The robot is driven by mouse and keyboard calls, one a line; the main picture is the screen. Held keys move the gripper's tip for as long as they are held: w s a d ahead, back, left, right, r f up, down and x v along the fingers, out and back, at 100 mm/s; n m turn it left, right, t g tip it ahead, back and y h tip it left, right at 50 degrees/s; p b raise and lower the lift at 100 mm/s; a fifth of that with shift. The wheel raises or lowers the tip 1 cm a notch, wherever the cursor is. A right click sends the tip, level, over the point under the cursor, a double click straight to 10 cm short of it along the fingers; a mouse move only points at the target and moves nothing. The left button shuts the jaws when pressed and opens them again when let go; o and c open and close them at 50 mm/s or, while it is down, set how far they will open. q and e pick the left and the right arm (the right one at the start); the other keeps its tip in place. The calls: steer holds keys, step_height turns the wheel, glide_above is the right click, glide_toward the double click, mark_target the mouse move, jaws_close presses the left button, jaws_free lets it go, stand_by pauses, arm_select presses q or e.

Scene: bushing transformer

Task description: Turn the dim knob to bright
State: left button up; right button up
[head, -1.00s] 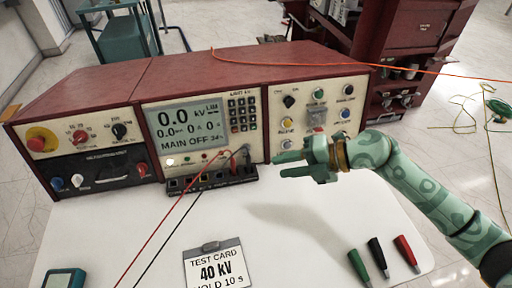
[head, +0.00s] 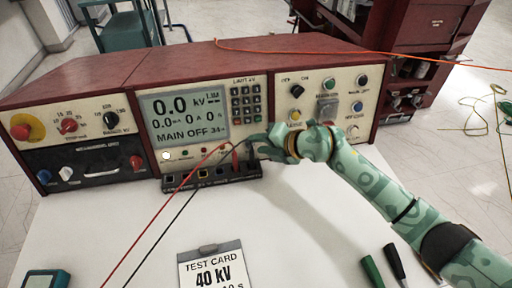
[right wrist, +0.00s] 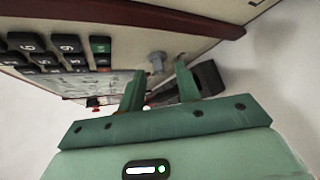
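A small grey knob (right wrist: 156,62) sticks out of the panel below the keypad in the right wrist view; its label cannot be read, so I cannot tell for sure that it is the dim knob. My right gripper (right wrist: 160,72) is open, with one finger on each side of the knob's line and the knob just beyond the tips. I see no clear contact. In the head view my right gripper (head: 257,145) is at the lower right of the centre panel and hides the knob. My left gripper is not in view.
The console's display (head: 186,118) reads MAIN OFF. A black socket strip (head: 205,178) with red and black leads lies just below the gripper. The right panel (head: 320,85) carries several knobs and buttons. A test card (head: 212,268) and coloured probes (head: 374,272) lie on the white table.

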steer(key=shift+b+x, duration=0.3)
steer(key=shift+x, duration=0.7)
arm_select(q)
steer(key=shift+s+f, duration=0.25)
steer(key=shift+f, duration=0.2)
arm_select(e)
steer(key=shift+r, duration=0.1)
jaws_close()
